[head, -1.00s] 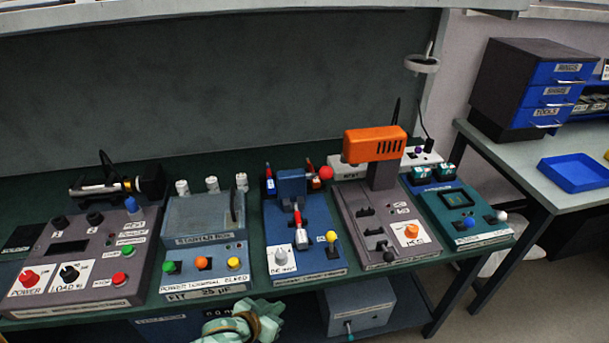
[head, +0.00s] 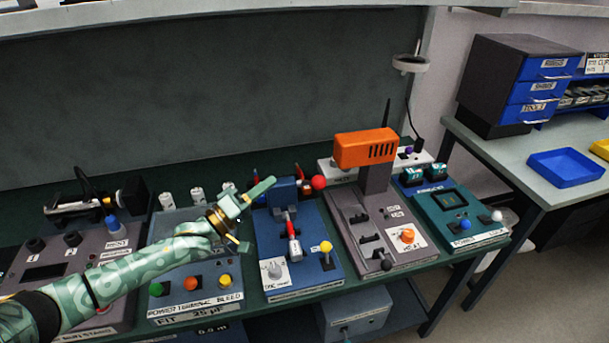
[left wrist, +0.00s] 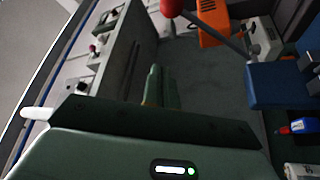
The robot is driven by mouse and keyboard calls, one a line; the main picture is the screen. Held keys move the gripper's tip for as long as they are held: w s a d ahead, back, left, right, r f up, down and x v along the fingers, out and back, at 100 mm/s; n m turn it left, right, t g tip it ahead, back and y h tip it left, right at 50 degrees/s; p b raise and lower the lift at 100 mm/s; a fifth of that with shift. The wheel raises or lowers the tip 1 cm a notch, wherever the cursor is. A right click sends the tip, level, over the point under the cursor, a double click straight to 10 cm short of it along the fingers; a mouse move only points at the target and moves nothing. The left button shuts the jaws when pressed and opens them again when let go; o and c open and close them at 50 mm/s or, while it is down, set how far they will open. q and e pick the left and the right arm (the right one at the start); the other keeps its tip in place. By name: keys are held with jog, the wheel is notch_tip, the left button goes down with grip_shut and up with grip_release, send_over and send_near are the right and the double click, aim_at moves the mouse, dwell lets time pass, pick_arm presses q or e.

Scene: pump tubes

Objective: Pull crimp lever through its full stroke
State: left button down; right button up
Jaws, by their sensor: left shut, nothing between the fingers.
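The crimp lever shows a red ball knob (head: 318,182) at the upper right of the blue crimp station (head: 262,243), beside its dark blue block (head: 284,191). In the left wrist view, the red knob (left wrist: 173,7) is cut by the top edge, and its grey rod (left wrist: 222,36) runs toward the blue block (left wrist: 276,86). My left gripper (head: 268,184) is shut and empty, left of the block and apart from the knob. Its fingers (left wrist: 157,86) lie together in the left wrist view. My right gripper is not in view.
An orange heat head (head: 365,148) on its post stands just right of the red knob. A grey capacitor station (head: 177,222) lies below my left arm. A teal box (head: 450,205) stands farther right. A blue tray (head: 567,170) rests on the side table.

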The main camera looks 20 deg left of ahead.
pick_arm(q)
jog(key=shift+w, duration=0.1)
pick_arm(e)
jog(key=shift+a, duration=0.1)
pick_arm(q)
jog(key=w+d, duration=0.5)
jog(key=d, duration=0.2)
jog(key=shift+w+d+r, duration=0.2)
jog(key=shift+w+d, duration=0.05)
jog(key=shift+w, duration=0.1)
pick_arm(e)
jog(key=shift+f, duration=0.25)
pick_arm(q)
jog(key=shift+b, duration=0.3)
